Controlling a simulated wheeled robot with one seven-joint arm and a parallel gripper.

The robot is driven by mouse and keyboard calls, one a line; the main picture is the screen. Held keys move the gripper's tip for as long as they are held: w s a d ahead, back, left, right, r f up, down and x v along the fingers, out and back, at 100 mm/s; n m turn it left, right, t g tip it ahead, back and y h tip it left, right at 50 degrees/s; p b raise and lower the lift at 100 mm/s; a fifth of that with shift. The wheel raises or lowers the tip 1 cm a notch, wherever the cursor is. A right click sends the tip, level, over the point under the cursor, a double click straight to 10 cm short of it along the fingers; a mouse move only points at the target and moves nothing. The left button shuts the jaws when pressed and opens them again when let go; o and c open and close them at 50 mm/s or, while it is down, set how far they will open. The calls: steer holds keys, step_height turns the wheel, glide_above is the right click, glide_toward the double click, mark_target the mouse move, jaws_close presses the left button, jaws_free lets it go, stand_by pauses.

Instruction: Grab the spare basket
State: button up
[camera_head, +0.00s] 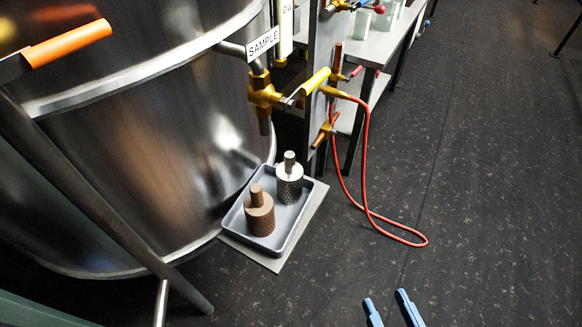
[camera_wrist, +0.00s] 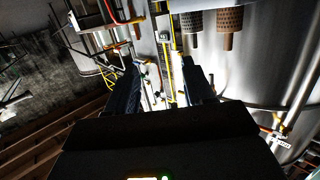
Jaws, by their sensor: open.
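One is silver (camera_head: 289,185), at the back right; the other is brown (camera_head: 259,216), at the front left. No label shows which is the spare basket. In the wrist view the silver one (camera_wrist: 191,21) and brown one (camera_wrist: 229,19) appear stem-down at the top edge, partly cut off. My gripper (camera_head: 391,306) is open and empty at the bottom of the head view, right of and nearer than the tray, clear of both cylinders.
A large steel tank (camera_head: 130,130) stands left of the tray, with a slanting leg in front. A brass valve (camera_head: 264,93) labelled SAMPLE hangs above the tray. A red hose (camera_head: 366,170) loops down to the floor on the right.

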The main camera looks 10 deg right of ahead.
steer(key=w+a+r+y+p, duration=0.15)
steer(key=w+a+p, duration=0.25)
steer(key=w, duration=0.7)
steer(key=n+t+p, duration=0.1)
steer(key=p, duration=0.3)
glide_toward(291, 161)
steer(key=w, duration=0.4)
steer(key=shift+w+a+f+b, duration=0.1)
steer(key=shift+w+a, duration=0.2)
steer(key=shift+w, duration=0.9)
steer(key=shift+w+a+b, duration=0.1)
steer(key=shift+w+a, duration=0.2)
steer(key=shift+w, duration=0.9)
steer(key=shift+w+a+b, duration=0.1)
steer(key=shift+w+a, duration=0.2)
steer(key=shift+w, duration=0.9)
steer(key=shift+c, duration=0.5)
jaws_close()
